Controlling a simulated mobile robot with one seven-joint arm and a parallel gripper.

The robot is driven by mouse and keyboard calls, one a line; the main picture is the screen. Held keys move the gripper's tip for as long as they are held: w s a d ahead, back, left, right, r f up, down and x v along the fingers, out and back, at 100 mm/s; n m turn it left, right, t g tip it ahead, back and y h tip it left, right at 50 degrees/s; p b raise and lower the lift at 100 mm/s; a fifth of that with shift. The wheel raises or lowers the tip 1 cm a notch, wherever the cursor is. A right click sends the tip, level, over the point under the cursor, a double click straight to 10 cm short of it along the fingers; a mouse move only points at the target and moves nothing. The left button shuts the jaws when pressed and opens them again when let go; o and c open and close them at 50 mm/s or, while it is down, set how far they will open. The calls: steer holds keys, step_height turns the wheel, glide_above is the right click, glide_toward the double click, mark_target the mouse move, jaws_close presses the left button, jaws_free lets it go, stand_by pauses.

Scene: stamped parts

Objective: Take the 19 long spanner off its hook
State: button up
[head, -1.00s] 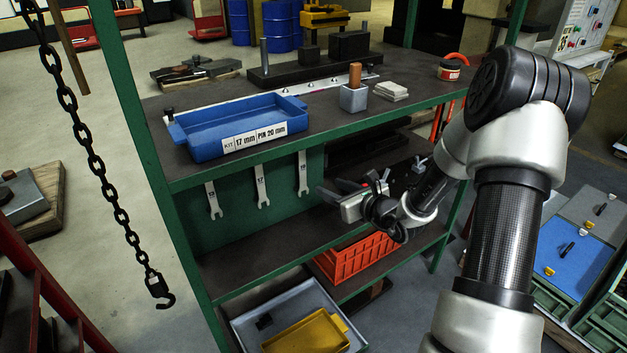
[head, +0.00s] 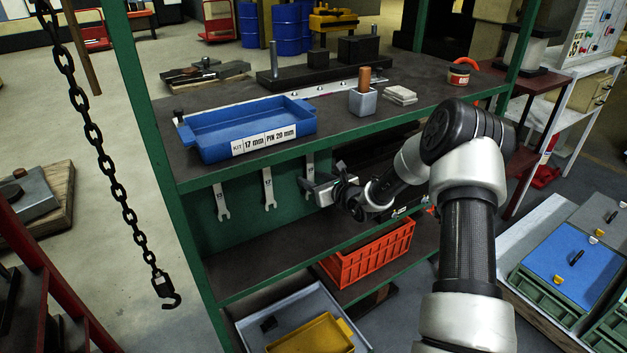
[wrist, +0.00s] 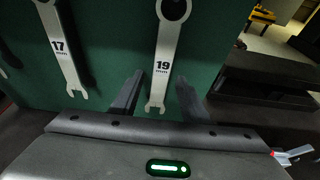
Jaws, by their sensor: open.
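The 19 long spanner (wrist: 165,60) hangs on the green panel in the wrist view, its ring end up and its open jaw down. In the head view its upper part (head: 310,163) shows above my gripper. My gripper (wrist: 160,88) is open, with one finger on each side of the spanner's lower shank in the wrist picture. I cannot tell how far the fingers are from the panel. The 17 spanner (wrist: 60,45) hangs to the left; it also shows in the head view (head: 268,188). The hook at the 19's top is not clearly visible.
A third spanner (head: 221,202) hangs furthest left. The shelf top (head: 335,130) above carries a blue tray (head: 205,150). An orange crate (head: 370,255) sits below on a lower shelf. A chain with a hook (head: 105,175) hangs at the left.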

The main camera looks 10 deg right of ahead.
jaws_close()
steer(key=shift+r, duration=0.1)
steer(key=shift+s+d+r, duration=0.1)
steer(key=shift+s+r, duration=0.1)
steer(key=shift+r, duration=0.05)
stand_by(0.5)
steer(key=shift+s+d+r, duration=0.15)
steer(key=shift+s+r, duration=0.1)
steer(key=shift+s, duration=0.2)
steer(key=shift+d, duration=0.1)
